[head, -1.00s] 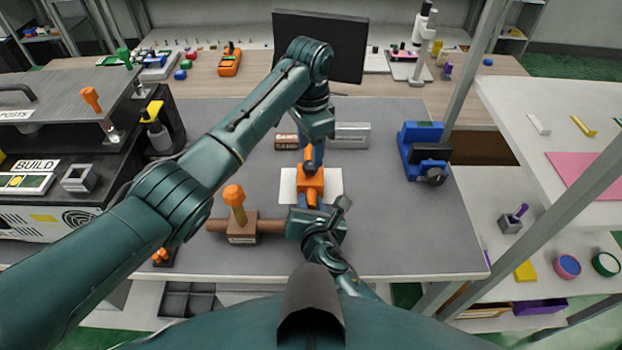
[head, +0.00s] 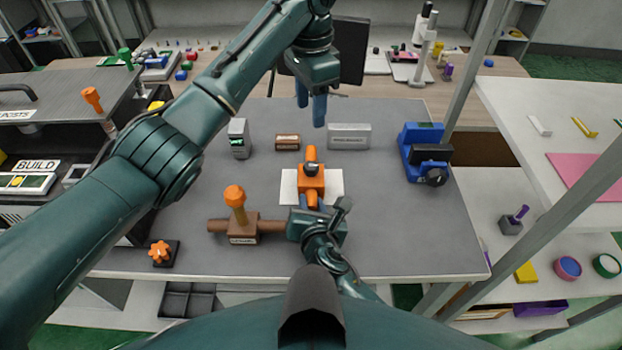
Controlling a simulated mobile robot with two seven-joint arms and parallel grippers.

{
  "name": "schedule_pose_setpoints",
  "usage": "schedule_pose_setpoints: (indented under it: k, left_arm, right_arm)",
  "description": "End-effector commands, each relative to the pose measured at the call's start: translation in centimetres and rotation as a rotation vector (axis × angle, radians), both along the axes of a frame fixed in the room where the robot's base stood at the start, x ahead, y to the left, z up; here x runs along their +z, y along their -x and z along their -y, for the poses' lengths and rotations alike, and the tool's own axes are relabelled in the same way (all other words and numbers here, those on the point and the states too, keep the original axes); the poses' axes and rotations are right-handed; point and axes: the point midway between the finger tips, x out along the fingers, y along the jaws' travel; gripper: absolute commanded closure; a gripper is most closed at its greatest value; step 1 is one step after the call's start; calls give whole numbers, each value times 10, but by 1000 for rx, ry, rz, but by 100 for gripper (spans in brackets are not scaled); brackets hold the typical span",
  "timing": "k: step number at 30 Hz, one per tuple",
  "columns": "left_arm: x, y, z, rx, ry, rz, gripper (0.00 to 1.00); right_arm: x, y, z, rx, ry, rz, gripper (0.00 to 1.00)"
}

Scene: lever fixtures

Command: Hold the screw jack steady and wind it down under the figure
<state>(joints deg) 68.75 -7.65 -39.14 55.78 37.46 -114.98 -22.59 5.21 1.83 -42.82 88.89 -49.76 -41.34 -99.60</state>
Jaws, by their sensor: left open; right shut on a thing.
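The orange screw jack (head: 312,183) stands on a white sheet (head: 288,188) in the middle of the grey table. An orange part sticks up at its back, and a dark round piece sits on its top. My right gripper (head: 313,204) is at the jack's near side, shut on it; the fingers are partly hidden by the wrist. My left gripper (head: 311,110) is open and empty, beyond the jack and apart from it. Any figure or reading on the jack is too small to make out.
A brown block with an orange-knobbed lever (head: 243,228) stands left of my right gripper. An orange star knob (head: 160,252) is at the front left. Small blocks (head: 287,142) and (head: 349,136) stand behind the jack, and a blue device (head: 424,152) stands to the right.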

Motion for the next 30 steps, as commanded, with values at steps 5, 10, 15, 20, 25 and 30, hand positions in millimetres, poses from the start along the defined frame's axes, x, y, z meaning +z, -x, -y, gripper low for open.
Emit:
schedule_pose_setpoints:
  k: [5,10,15,20,25,30]
  left_arm:
    - [-1,0,0,0,0,0,51]
    - [-1,0,0,0,0,0,51]
    - [-1,0,0,0,0,0,51]
    - [-1,0,0,0,0,0,51]
    - [0,0,0,0,0,0,51]
    - [-1,0,0,0,0,0,51]
  right_arm:
    - [-8,3,4,-8,9,-17,74]
    - [-6,2,3,-6,6,-12,60]
    - [-4,1,2,-4,5,-8,51]
    - [-2,1,1,-3,3,-5,51]
    - [10,-1,1,-2,0,0,51]
    - [42,0,1,-3,0,1,51]
